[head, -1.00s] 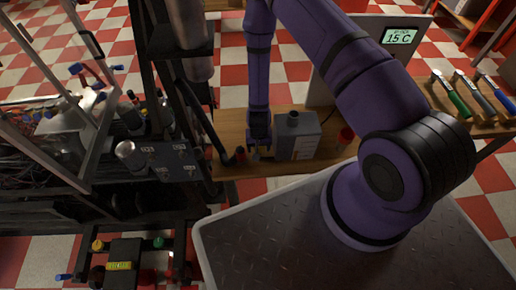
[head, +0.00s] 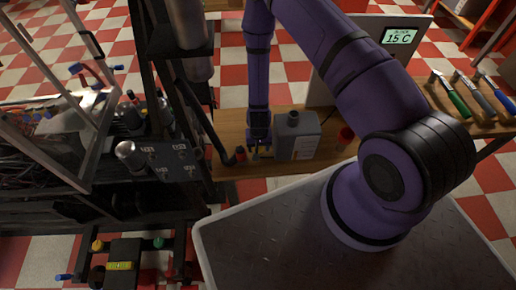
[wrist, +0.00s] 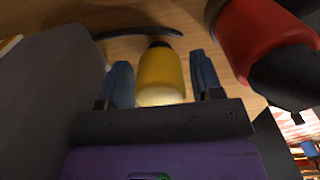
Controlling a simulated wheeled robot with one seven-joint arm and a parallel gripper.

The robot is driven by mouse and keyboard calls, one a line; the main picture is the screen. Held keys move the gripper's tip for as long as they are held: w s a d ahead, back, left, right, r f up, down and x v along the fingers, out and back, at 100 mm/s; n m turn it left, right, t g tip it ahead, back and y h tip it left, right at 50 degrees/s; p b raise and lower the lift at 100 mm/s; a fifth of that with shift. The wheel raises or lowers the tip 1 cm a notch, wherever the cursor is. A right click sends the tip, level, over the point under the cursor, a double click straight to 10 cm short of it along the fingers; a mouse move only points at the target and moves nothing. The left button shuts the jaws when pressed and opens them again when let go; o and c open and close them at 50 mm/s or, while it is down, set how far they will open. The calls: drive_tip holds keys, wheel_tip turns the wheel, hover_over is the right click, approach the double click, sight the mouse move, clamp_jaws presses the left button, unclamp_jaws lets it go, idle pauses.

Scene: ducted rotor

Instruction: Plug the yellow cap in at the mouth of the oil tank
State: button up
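The yellow cap (wrist: 161,75) shows in the wrist view as a rounded yellow body with a dark end, over the wooden bench top. My gripper (wrist: 163,82) has its two blue fingers on either side of it, with thin gaps visible, so it looks open around the cap rather than shut on it. In the head view my gripper (head: 260,150) is low at the bench, just left of a grey canister (head: 297,136); the cap is mostly hidden there. I cannot tell for sure which part is the oil tank's mouth.
A red cylindrical object (wrist: 262,40) is close right of my fingers in the wrist view. The grey canister wall (wrist: 45,90) is close on the left. The black machine frame (head: 200,110) stands left of the bench (head: 235,122). Several handled tools (head: 470,95) lie at right.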

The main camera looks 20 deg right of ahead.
drive_tip(key=c, duration=0.6)
drive_tip(key=shift+r, duration=2.5)
